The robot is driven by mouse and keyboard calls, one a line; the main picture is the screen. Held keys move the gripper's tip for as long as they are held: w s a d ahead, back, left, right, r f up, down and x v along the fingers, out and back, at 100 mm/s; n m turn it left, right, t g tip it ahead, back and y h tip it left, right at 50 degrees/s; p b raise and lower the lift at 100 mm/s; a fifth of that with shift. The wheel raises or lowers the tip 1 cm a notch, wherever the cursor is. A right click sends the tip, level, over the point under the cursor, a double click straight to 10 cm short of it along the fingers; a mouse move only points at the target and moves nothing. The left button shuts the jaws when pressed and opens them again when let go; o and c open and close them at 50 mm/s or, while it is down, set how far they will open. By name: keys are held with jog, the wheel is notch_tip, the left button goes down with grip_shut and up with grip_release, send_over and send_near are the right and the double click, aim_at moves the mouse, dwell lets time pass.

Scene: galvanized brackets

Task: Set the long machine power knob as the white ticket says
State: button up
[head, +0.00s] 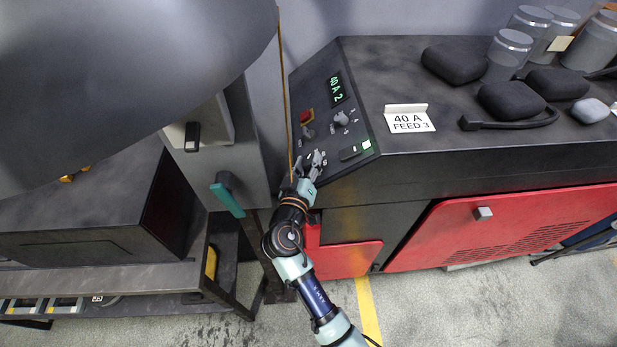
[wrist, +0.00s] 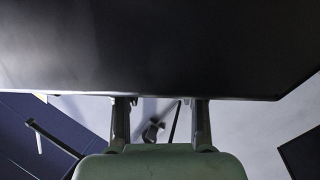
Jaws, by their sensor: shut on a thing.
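The white ticket (head: 409,119) stands on top of the black and red machine and reads "40 A FEED 3". The green display (head: 337,88) on the sloped control panel reads "40 A 2". My gripper (head: 315,164) is at the lower left of this panel, shut on the long power knob there. The fingers mostly cover that knob, so its pointing direction cannot be read. In the wrist view my gripper's fingers (wrist: 160,112) stand apart on either side, and a dark surface fills the upper part.
Another grey knob (head: 341,118) sits higher on the panel, with a red button (head: 306,116) to its left. Black pouches (head: 455,64) and lidded jars (head: 507,55) stand on the machine top. A grey cabinet is close on the left.

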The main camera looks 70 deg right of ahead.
aim_at(308, 163)
jog(key=shift+f+m+g+h+b, duration=0.3)
jog(key=shift+m+g+b, duration=0.15)
jog(key=shift+b, duration=0.45)
jog(key=shift+r, duration=0.2)
jog(key=o, duration=1.1)
jog(key=shift+o, duration=0.2)
jog(key=shift+r, duration=0.15)
notch_tip(308, 163, up, 10)
jog(key=shift+f, duration=0.1)
